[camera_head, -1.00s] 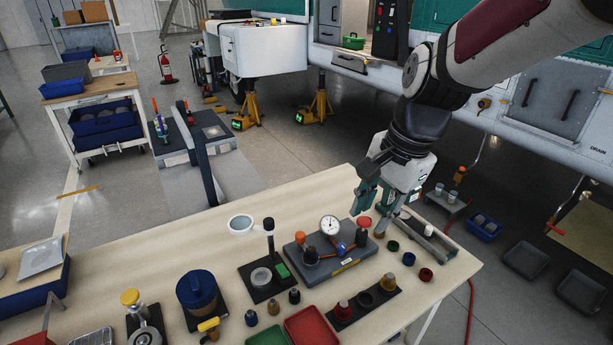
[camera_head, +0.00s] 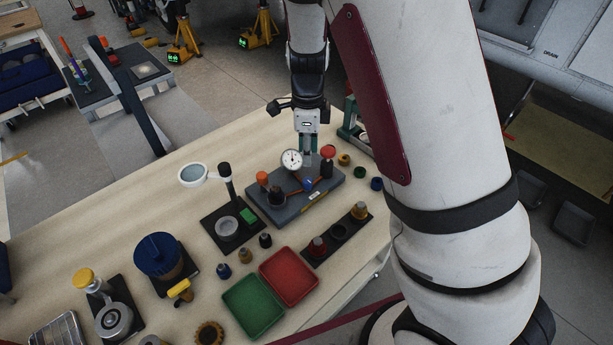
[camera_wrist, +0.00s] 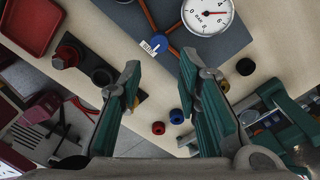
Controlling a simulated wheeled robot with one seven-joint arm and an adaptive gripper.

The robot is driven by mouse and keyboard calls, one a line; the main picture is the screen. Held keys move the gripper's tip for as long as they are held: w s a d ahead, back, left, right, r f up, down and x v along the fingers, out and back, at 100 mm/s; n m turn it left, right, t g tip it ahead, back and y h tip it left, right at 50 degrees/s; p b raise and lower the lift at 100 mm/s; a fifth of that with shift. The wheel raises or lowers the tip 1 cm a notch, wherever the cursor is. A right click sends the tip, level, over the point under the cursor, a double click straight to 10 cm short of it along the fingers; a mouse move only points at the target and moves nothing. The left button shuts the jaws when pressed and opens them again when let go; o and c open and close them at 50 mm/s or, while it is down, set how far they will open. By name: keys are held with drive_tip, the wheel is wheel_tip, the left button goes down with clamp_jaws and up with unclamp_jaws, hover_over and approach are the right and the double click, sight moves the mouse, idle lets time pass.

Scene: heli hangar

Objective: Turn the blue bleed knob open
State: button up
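The blue bleed knob (camera_head: 308,183) sits low on a dark grey test block (camera_head: 278,208) on the bench, close to a round white pressure gauge (camera_head: 291,159). In the wrist view the blue knob (camera_wrist: 161,39) shows at the top middle beside a small white label, with orange-brown pipes around it. The gauge (camera_wrist: 207,14) is to its right. My gripper (camera_head: 307,152) points down over the far side of the block, behind the gauge. In the wrist view my gripper (camera_wrist: 160,78) is open and empty, its green fingers apart, with the knob beyond the fingertips and not touched.
An orange-topped post (camera_head: 262,178) and a red-topped post (camera_head: 328,153) flank the gauge. Red (camera_head: 289,277) and green (camera_head: 253,306) trays lie in front. Small coloured rings (camera_head: 361,172) lie right of the block.

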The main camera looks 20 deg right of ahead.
sight(308, 180)
wheel_tip(308, 180, down, 10)
drive_tip(key=shift+f+b, duration=0.15)
drive_tip(key=shift+b, duration=0.3)
clamp_jaws()
